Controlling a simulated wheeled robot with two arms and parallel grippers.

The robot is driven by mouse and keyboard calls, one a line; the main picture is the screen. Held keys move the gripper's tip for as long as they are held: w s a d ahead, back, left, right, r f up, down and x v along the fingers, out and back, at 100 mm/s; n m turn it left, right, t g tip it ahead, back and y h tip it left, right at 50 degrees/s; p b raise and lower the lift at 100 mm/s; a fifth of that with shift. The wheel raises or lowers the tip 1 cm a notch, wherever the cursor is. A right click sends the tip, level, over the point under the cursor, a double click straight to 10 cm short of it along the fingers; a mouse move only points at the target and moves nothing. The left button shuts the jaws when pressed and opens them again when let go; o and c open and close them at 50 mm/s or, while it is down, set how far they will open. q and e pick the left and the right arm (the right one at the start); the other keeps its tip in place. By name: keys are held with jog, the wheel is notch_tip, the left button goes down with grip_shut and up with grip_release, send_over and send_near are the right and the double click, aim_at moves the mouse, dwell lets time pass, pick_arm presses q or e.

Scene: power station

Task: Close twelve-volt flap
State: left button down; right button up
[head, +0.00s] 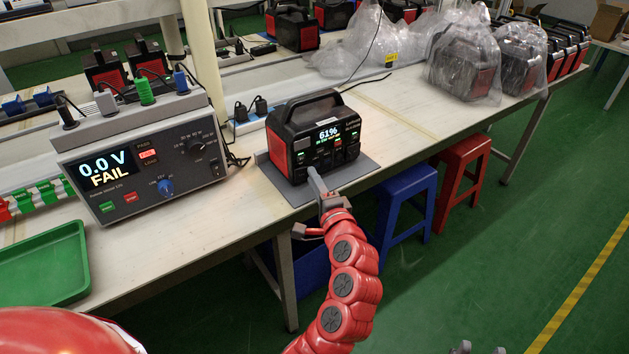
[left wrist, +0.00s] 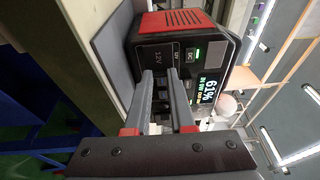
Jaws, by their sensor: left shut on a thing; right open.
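The power station (head: 315,135), black with red sides, stands on a grey mat on the bench, its lit screen reading 61%. In the left wrist view its front panel (left wrist: 185,60) appears sideways, with a 12V label beside the fingertips. My left gripper (head: 318,182) is at the lower front of the panel. In the wrist view its two grey fingers (left wrist: 164,80) reach the 12V area, shut on a small dark part there, apparently the twelve-volt flap (left wrist: 161,84). The fingers hide most of it. My right gripper (head: 478,348) shows at the bottom edge, open and away from the bench.
A tester (head: 140,155) reading 0.0 V FAIL stands left of the power station. A green tray (head: 45,265) lies at the bench's left front. Blue (head: 408,190) and red (head: 465,160) stools stand by the bench. Bagged units (head: 465,70) stand further right.

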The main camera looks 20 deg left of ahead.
pick_arm(q)
jog(key=shift+w+d+f+n+g+y+b, duration=0.15)
jog(key=shift+w+f+n+g+y+b, duration=0.2)
jog(key=shift+b, duration=0.3)
jog(key=shift+w+r+n+g+y+b, duration=0.2)
jog(key=shift+n+g+y+b, duration=0.3)
jog(key=shift+n+g+y, duration=0.25)
jog(key=shift+w+r+n+g+y, duration=0.1)
jog(key=shift+n+g+y, duration=0.2)
jog(key=shift+g+y, duration=0.2)
jog(key=shift+a, duration=0.2)
jog(key=c, duration=0.8)
grip_release()
jog(key=shift+o, duration=0.2)
